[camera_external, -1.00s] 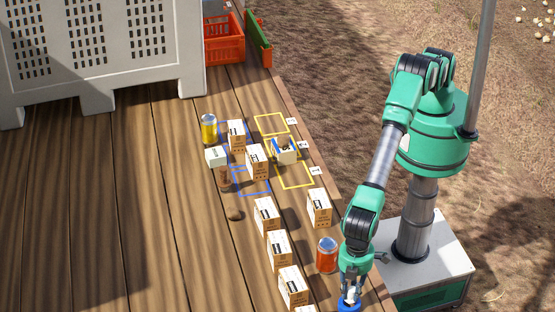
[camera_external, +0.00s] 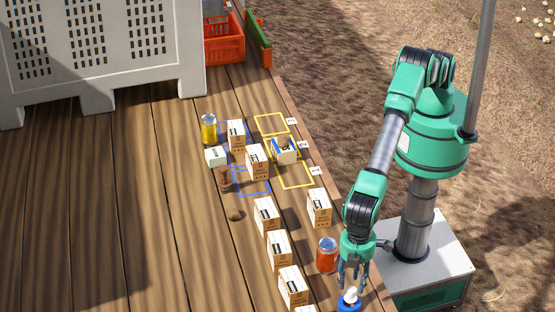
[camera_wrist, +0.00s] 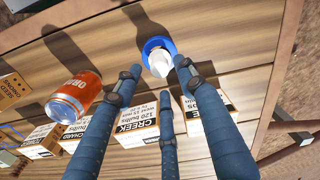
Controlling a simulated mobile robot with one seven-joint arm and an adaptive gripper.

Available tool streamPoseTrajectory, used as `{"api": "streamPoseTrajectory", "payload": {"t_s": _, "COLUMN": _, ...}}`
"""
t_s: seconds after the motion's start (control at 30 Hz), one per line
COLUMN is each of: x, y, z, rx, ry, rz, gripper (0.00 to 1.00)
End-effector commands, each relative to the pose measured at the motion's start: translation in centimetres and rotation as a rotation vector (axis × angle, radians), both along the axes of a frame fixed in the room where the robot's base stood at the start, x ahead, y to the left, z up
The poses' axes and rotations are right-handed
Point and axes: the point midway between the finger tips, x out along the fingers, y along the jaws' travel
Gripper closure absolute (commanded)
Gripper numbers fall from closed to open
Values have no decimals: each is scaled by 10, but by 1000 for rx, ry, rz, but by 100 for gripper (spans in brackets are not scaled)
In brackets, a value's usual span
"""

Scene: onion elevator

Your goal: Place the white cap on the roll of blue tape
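The white cap (camera_external: 350,293) sits upright on the roll of blue tape (camera_external: 348,306) at the bottom edge of the external view. In the wrist view the white cap (camera_wrist: 160,62) shows over the blue ring (camera_wrist: 148,46), overlapping its lower part; I cannot tell exactly how well it is centred. My gripper (camera_external: 353,280) is just above the cap, pointing down. In the wrist view its three dark blue fingers (camera_wrist: 157,76) are spread, with nothing held between them.
An orange-red can (camera_external: 327,255) stands left of my gripper, near a carton (camera_external: 319,208). Several more cartons (camera_external: 279,251) form a row farther left. Yellow outlined squares (camera_external: 271,124), a yellow can (camera_external: 209,129) and an orange crate (camera_external: 226,45) lie farther back. The left planks are clear.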

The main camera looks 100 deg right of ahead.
Motion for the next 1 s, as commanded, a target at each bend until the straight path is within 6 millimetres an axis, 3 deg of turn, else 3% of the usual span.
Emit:
{"api": "streamPoseTrajectory", "payload": {"t_s": 0.2, "x": 1, "y": 0, "z": 37, "rx": 2, "ry": -2, "rz": 0, "gripper": 60}}
{"api": "streamPoseTrajectory", "payload": {"t_s": 0.4, "x": 1, "y": 0, "z": 62, "rx": 2, "ry": -1, "rz": 0, "gripper": 60}}
{"api": "streamPoseTrajectory", "payload": {"t_s": 1.0, "x": 0, "y": 0, "z": 72, "rx": 0, "ry": 0, "rz": 0, "gripper": 60}}
